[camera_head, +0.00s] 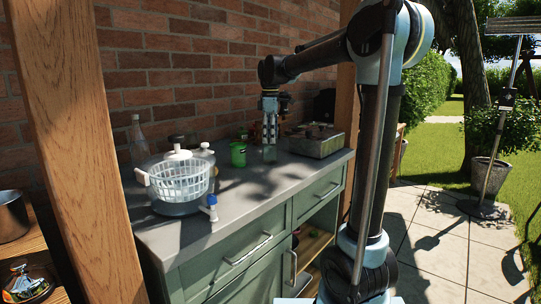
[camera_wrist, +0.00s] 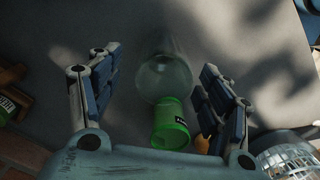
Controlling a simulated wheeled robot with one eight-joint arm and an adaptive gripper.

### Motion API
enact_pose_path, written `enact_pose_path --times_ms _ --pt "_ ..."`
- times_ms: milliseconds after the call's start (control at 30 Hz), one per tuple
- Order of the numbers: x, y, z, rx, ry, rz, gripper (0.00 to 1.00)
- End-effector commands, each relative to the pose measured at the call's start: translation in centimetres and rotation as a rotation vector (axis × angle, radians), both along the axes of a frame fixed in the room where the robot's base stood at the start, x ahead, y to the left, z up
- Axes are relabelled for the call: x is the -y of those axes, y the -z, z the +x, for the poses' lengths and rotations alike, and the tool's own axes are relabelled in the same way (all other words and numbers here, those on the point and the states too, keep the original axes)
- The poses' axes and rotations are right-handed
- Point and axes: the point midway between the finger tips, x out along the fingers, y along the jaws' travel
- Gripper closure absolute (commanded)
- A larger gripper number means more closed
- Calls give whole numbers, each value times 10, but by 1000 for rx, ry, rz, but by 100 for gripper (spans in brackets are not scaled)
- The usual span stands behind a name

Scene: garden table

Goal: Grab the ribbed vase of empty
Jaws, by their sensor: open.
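A clear glass vessel, which looks like the ribbed vase (camera_head: 269,153), stands on the grey counter directly under my gripper (camera_head: 270,140) in the head view. In the wrist view the clear vase (camera_wrist: 165,77) appears between the two fingers of my gripper (camera_wrist: 161,62). The fingers are spread apart, with visible space on both sides of the glass. They do not appear to touch it. Ribs and contents are too faint to tell. A green cup (camera_head: 238,154) stands just left of the vase; the green cup (camera_wrist: 171,124) is close below it in the wrist view.
A white basket (camera_head: 180,182) sits at the counter's left, with a blue-white bottle (camera_head: 210,208) near the front edge. A glass bottle (camera_head: 138,140) stands behind. A metal box (camera_head: 316,145) is at the right.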

Motion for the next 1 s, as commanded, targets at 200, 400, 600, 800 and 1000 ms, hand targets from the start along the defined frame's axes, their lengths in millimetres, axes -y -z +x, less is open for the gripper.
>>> enact_pose_path --times_ms 200,400,600,800,1000 --pt "-1 12 -1 0 0 0 28" --pt "-2 39 -3 0 0 0 28" --pt "-2 55 -3 0 0 0 28" --pt "-2 57 -3 0 0 0 28" --pt "-2 56 -3 0 0 0 62"
